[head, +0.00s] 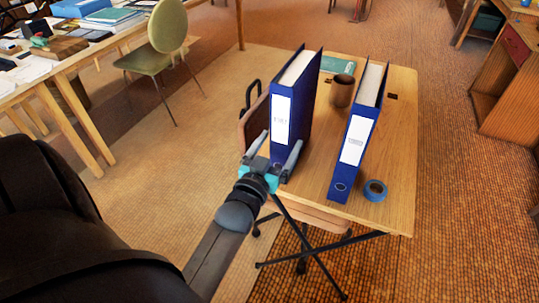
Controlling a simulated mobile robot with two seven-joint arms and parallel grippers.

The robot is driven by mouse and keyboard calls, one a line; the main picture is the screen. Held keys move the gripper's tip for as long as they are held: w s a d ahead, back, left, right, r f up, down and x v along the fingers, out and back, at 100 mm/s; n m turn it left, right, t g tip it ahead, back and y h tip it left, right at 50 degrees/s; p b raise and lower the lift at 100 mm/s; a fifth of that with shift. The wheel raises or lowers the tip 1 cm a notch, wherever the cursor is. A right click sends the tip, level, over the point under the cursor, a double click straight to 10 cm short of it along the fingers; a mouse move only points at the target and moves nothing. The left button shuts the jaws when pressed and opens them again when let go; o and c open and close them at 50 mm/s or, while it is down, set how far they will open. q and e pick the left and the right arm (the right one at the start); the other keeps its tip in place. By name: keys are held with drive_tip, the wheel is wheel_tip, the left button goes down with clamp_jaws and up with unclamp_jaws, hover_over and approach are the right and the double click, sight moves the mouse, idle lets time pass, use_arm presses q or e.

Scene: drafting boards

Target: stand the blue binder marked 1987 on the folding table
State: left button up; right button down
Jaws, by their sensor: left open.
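Two blue binders with white spine labels stand on the wooden folding table (398,150). The left binder (308,107) is at the table's left side, and the right binder (342,187) is nearer the middle front. The label writing is too small to read, so I cannot tell which is marked 1987. My left gripper (282,139) is open, with one finger on each side of the left binder's lower spine. Whether the fingers touch it I cannot tell. The gripper hides part of the binder's bottom edge. My right gripper is not in view.
A brown cup (342,91) stands between the binders, with a teal book (337,65) behind. A blue tape roll (375,190) lies right of the right binder. A chair (253,125) stands against the table's left side. The table's right strip is clear.

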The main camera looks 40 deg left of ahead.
use_arm(q)
drive_tip(key=shift+p+v, duration=0.45)
drive_tip(key=shift+v, duration=2.4)
